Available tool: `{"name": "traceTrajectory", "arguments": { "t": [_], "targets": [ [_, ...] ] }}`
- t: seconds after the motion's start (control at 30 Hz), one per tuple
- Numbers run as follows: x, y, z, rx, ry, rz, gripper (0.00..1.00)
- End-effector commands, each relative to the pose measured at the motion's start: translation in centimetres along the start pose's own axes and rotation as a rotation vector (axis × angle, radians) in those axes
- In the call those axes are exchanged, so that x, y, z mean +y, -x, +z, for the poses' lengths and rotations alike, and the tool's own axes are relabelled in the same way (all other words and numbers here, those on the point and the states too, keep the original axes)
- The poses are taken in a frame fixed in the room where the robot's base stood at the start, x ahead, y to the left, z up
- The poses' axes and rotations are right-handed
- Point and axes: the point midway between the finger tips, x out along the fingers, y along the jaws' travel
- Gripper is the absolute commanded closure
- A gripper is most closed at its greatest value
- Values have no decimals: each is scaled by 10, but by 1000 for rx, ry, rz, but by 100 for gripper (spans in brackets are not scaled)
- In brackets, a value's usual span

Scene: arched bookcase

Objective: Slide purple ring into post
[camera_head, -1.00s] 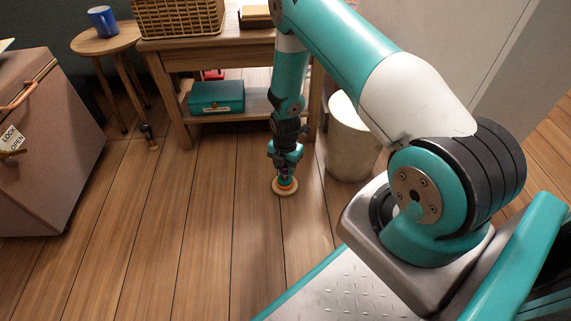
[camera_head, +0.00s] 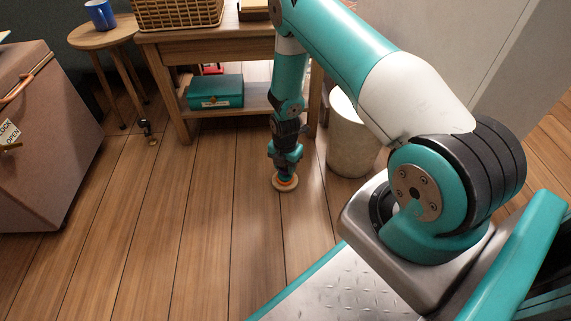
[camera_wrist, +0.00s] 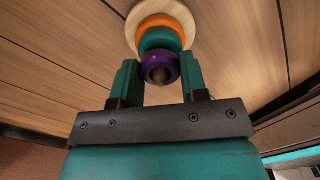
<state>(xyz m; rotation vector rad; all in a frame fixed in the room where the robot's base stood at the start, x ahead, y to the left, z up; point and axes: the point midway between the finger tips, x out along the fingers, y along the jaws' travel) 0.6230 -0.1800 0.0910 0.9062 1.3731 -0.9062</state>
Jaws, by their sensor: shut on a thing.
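The ring stack stands on the floor, with its round pale wooden base (camera_head: 285,186) under my arm's end; in the wrist view the base (camera_wrist: 183,14) carries an orange ring (camera_wrist: 164,21) and a teal ring (camera_wrist: 160,39). The purple ring (camera_wrist: 160,57) is between the two teal fingers of my gripper (camera_wrist: 160,72), which is shut on it. The post tip (camera_wrist: 159,75) shows in the ring's hole, so the ring is around the post. It looks close above the teal ring; I cannot tell if they touch. In the head view my gripper (camera_head: 286,168) hides the purple ring.
A wooden table (camera_head: 245,42) with a teal box (camera_head: 215,92) on its lower shelf is behind the stack. A pale bin (camera_head: 352,140) stands close on the right. A round stool (camera_head: 100,33) and a pinkish chest (camera_head: 45,140) are at left. Open floor lies between.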

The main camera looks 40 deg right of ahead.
Motion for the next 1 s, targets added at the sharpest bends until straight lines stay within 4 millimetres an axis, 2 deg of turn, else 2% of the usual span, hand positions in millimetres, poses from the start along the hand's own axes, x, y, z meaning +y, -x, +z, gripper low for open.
{"name": "traceTrajectory", "arguments": {
  "t": [0.37,0.4,0.5,0.53,0.83,1.0],
  "targets": [
    [0,-10,0,0,0,0,81],
    [0,-10,0,0,0,0,58],
    [0,-10,0,0,0,0,35],
    [0,-10,0,0,0,0,30],
    [0,-7,0,0,0,0,30],
    [0,17,0,-1,0,1,30]
  ]
}}
